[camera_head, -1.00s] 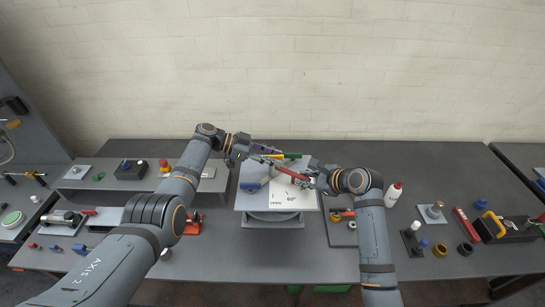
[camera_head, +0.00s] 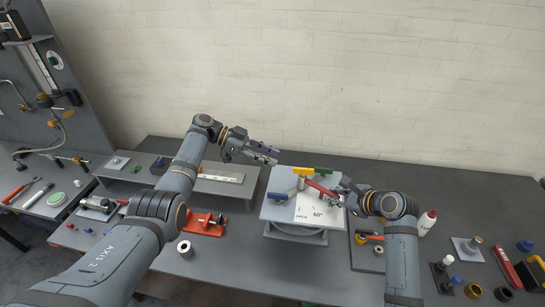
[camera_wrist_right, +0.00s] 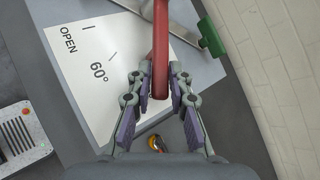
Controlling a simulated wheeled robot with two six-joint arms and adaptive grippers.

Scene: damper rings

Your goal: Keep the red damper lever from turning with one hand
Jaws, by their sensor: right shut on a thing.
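The red damper lever (camera_head: 321,188) reaches right from the hub on the grey damper stand. My right gripper (camera_head: 340,194) is shut on its outer end. In the right wrist view, the red lever (camera_wrist_right: 160,45) runs between the two fingers of my right gripper (camera_wrist_right: 160,90). A white plate (camera_head: 314,210) reads "OPEN" and "60°" beneath the lever. The lever with a yellow part (camera_head: 303,172) and green end (camera_head: 324,171) lies behind it, and a blue handle (camera_head: 277,196) is at the left. My left gripper (camera_head: 268,155) is open and empty, left of and behind the stand.
An orange-red fixture (camera_head: 204,225) and a white roll (camera_head: 185,249) are on the bench left of the stand. A low grey shelf (camera_head: 240,187) stands behind them. A white bottle (camera_head: 427,222) stands right of my right arm. The bench front centre is clear.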

